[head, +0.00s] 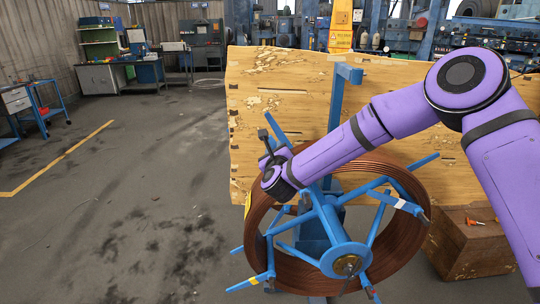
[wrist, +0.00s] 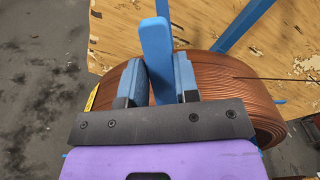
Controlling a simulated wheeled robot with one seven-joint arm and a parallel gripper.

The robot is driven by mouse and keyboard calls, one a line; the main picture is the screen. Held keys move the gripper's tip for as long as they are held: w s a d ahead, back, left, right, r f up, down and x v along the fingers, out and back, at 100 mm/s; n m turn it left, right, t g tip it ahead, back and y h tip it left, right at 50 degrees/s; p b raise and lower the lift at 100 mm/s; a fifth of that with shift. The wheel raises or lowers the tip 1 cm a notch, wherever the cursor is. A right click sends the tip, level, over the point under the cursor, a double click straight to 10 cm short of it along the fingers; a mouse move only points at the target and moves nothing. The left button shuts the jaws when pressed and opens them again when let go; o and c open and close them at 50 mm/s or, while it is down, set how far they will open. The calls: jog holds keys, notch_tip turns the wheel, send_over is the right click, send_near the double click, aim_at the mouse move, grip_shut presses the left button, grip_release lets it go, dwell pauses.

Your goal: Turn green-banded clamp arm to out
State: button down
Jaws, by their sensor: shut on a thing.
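A blue spool frame (head: 345,258) with several blue arms carries a coil of copper-brown pipe (head: 415,180). My gripper (wrist: 158,70) is shut on a blue clamp arm (wrist: 156,38), with one finger on each side of it. In the head view, my gripper (head: 272,160) is at the coil's upper left, by a blue arm end (head: 275,127). No green band shows in either view, so I cannot tell the held arm's band. Another arm has a yellow band (head: 253,280), one a white band (head: 400,204) and one a red mark (head: 370,292).
A large wooden panel (head: 270,95) stands close behind the coil, with a blue upright (head: 336,105) in front of it. A wooden crate (head: 470,245) with an orange-handled tool sits at right. The floor (head: 130,200) at left is open. Workbenches stand far back.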

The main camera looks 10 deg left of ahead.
jog(key=shift+w+d, duration=0.1)
jog(key=shift+d, duration=0.1)
jog(key=c, duration=0.8)
grip_release()
jog(key=shift+d, duration=0.1)
jog(key=shift+c, duration=0.2)
jog(key=v, duration=1)
jog(key=shift+s, duration=0.4)
jog(key=shift+r, duration=0.15)
